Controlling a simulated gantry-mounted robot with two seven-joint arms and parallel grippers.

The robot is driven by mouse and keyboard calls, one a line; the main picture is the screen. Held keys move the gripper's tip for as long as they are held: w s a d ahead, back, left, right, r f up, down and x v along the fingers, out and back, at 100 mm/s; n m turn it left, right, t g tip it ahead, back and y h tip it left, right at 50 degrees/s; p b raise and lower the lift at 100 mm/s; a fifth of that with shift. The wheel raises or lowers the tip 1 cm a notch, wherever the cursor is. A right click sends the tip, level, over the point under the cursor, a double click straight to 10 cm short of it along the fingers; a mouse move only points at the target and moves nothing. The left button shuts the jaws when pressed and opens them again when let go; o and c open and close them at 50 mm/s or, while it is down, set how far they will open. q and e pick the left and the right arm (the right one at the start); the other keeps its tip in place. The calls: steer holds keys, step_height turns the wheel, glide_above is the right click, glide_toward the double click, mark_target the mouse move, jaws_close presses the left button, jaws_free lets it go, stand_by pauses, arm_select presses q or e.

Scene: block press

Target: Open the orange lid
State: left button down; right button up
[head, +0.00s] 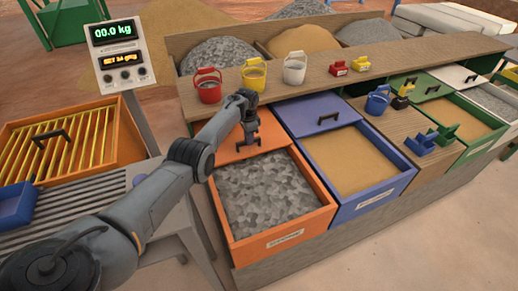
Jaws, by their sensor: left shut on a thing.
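The orange lid (226,151) lies at the back of the orange bin (329,195), and the grey gravel (265,195) in front of it is uncovered. My left gripper (250,143) reaches down over the lid and is shut on its dark handle. The arm and gripper hide most of the handle and part of the lid. My right gripper is not in view.
A blue bin (398,180) of sand with a blue lid (312,113) stands right beside the orange bin. Red, yellow and white buckets stand on the wooden shelf (330,73) behind. A scale display (116,52) and a yellow-barred grate (68,145) are on the left.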

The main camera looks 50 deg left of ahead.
arm_select(q)
steer(key=shift+a, duration=0.15)
steer(key=c, duration=1.1)
jaws_free()
steer(key=shift+w, duration=0.1)
steer(key=shift+r+p, duration=2.2)
steer(key=shift+r, duration=3.15)
